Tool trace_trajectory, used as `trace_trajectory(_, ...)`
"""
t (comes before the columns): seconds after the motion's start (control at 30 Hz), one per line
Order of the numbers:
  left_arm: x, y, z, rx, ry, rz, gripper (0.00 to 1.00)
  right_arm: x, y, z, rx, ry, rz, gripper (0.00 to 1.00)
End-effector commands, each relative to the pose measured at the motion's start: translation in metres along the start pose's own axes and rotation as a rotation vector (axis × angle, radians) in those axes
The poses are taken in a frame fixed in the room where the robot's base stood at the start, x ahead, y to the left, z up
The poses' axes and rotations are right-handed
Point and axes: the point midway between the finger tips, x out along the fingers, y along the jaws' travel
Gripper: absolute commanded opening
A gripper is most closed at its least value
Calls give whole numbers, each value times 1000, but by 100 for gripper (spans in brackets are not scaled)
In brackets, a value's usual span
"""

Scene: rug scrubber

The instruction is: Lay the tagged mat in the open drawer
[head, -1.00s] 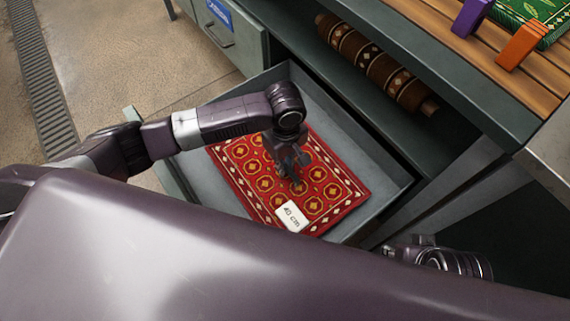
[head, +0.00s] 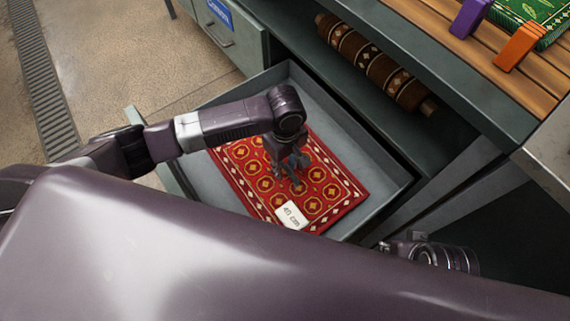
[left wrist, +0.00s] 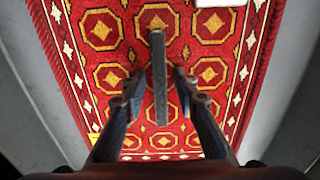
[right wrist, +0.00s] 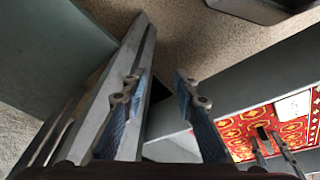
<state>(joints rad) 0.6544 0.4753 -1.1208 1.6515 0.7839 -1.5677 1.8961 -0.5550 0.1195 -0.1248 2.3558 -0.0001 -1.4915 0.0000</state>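The red patterned mat (head: 334,190) with a white tag (head: 291,215) lies flat inside the open grey drawer (head: 349,110). The tag's print looks like a length in cm. My left gripper (head: 292,168) is over the middle of the mat. In the left wrist view its fingers (left wrist: 158,90) are apart, with a narrow grey bar (left wrist: 159,85) between them and a gap on each side. I cannot tell whether the bar belongs to the mat. My right gripper (right wrist: 155,85) is open and empty, outside the drawer near its wall; its fingers are hidden in the head view.
A brown rolled rug (head: 375,62) lies on the shelf behind the drawer. A slatted wooden top (head: 480,55) at the upper right holds a purple block (head: 470,17), an orange block (head: 521,47) and a green mat (head: 538,14). A closed blue-labelled drawer (head: 235,30) is at the upper left.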

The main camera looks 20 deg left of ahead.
Motion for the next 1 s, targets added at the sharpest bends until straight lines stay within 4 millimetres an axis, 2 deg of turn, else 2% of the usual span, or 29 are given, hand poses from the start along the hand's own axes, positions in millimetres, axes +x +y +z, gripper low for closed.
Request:
trace_trajectory(0.37,-3,1,0,1,1,2,28,-3,-2,2,3,-2,-4,28)
trace_trajectory(0.5,-9,1,0,2,1,3,28,-24,-2,4,4,7,-4,28)
trace_trajectory(0.53,-13,1,0,1,0,3,28,-23,-2,4,4,3,-4,28)
trace_trajectory(1.0,-72,1,0,1,-1,2,28,53,-5,13,-2,-37,-9,28)
